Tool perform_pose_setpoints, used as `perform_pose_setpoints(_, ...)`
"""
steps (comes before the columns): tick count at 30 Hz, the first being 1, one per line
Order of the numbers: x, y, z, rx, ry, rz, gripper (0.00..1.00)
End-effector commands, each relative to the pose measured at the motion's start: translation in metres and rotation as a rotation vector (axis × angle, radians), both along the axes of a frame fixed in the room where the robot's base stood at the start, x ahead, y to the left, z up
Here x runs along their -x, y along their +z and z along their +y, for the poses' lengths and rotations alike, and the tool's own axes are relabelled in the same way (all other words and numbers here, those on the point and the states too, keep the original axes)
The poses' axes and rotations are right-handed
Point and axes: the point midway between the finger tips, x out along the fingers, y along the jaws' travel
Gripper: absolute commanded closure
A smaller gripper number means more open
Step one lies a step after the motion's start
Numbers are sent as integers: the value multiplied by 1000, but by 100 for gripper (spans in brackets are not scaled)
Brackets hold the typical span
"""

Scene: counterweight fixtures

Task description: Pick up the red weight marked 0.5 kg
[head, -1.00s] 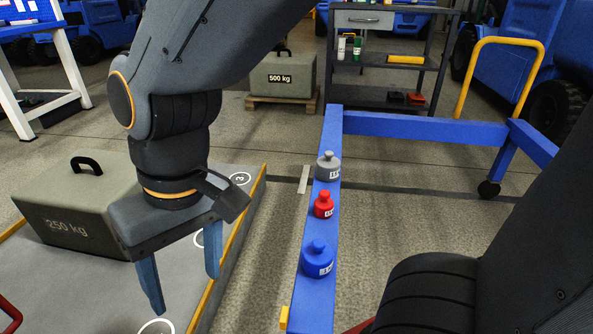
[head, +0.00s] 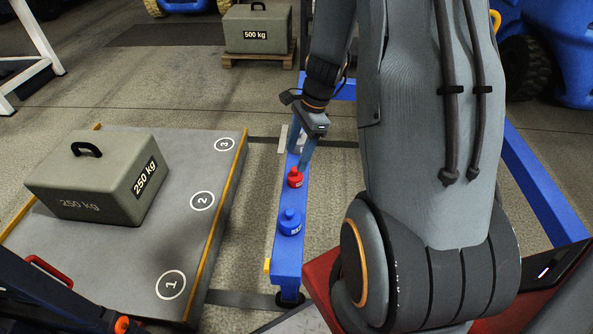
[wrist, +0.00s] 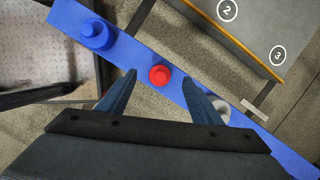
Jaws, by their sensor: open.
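The small red weight (head: 295,177) stands upright on a narrow blue beam (head: 286,256), between a blue weight (head: 290,222) and a grey weight. Its marking is not readable. My gripper (head: 299,158) is open and points down over the beam by the red weight. In the wrist view the red weight (wrist: 159,76) shows in the gap between the two spread fingertips (wrist: 159,81), and nothing is held. I cannot tell whether the fingers have reached its height. The grey weight (wrist: 221,108) is partly hidden by the right finger.
The blue weight (wrist: 95,33) stands close to the left finger in the wrist view. A platform (head: 180,245) with numbered circles bears a 250 kg block (head: 97,180) left of the beam. A 500 kg block (head: 257,30) stands behind on a pallet.

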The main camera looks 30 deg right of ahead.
Motion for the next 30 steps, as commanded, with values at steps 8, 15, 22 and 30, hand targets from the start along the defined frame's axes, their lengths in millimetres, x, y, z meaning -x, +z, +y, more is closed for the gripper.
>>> perform_pose_setpoints(8, 1, -24, -6, -4, -52, 12, 41)
perform_pose_setpoints(15, -1, -42, -2, -4, -50, 11, 41)
perform_pose_setpoints(22, -4, -75, 4, -3, -47, 11, 41)
perform_pose_setpoints(30, -4, -79, 5, -3, -47, 10, 41)
